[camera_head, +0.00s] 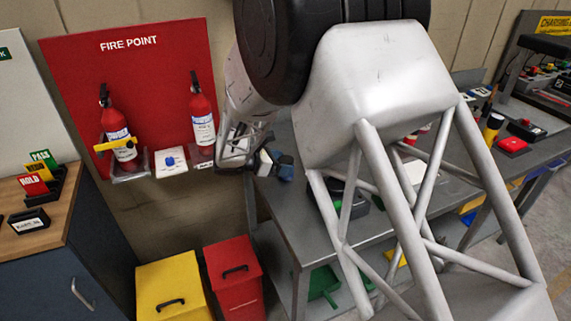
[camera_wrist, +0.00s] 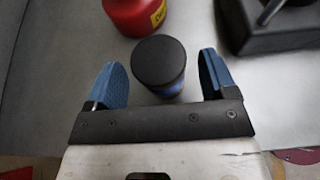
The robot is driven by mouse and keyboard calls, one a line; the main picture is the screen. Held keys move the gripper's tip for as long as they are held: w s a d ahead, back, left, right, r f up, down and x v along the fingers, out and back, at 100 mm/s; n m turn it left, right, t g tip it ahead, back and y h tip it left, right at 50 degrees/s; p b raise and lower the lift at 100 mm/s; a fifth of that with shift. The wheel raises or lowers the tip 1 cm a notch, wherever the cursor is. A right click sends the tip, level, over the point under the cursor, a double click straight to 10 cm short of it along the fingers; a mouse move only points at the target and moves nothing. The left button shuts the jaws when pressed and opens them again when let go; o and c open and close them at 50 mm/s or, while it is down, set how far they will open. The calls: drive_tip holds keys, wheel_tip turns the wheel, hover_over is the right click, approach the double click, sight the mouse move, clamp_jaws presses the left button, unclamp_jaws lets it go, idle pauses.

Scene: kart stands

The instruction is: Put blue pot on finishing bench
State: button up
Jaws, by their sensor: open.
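A pot with a black lid (camera_wrist: 158,60) and a strip of blue side below it stands upright on a grey surface (camera_wrist: 60,100) in the wrist view. My gripper (camera_wrist: 159,76) is open, with one blue finger on each side of the pot; I cannot tell whether either finger touches it. In the head view my gripper (camera_head: 275,167) is over the left end of a grey metal bench (camera_head: 285,226), and the pot is hidden there. I cannot tell which surface is the finishing bench.
A red container (camera_wrist: 136,14) is just beyond the pot, and a black object (camera_wrist: 270,28) is at upper right. In the head view, fire extinguishers (camera_head: 203,115) on a red board are left of my gripper. Yellow (camera_head: 172,285) and red (camera_head: 233,280) bins stand below.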

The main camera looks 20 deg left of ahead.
drive_tip(key=v, duration=1)
idle(0.7)
drive_tip(key=s+d+r+m+g+y, duration=0.15)
drive_tip(key=d+r+m, duration=0.35)
drive_tip(key=d, duration=0.6)
drive_tip(key=s+d+r+m+g, duration=0.1)
drive_tip(key=d+r+m+g, duration=0.2)
drive_tip(key=d+r, duration=0.6)
drive_tip(key=s+d+r+m+g+y, duration=0.15)
drive_tip(key=d+r+m, duration=0.25)
drive_tip(key=d, duration=1)
drive_tip(key=s+d+r+m+y, duration=0.2)
drive_tip(key=s+d+r+m, duration=0.1)
drive_tip(key=s+d, duration=0.3)
drive_tip(key=s+d+r+m+y, duration=0.1)
drive_tip(key=s+d+r+m, duration=0.15)
drive_tip(key=s+d, duration=0.35)
drive_tip(key=s+d+r+m+t+y, duration=0.1)
drive_tip(key=s+d+m+y, duration=0.1)
drive_tip(key=s+d+m, duration=0.45)
drive_tip(key=s+d+m+t+y, duration=0.1)
drive_tip(key=s+d+m, duration=0.2)
drive_tip(key=s, duration=0.6)
wheel_tip(320, 180, down, 9)
drive_tip(key=w+g, duration=0.1)
drive_tip(key=g, duration=0.1)
drive_tip(key=shift+w+d+g, duration=0.25)
drive_tip(key=shift+d+g, duration=0.1)
drive_tip(key=shift+g, duration=0.05)
drive_tip(key=shift+f, duration=0.15)
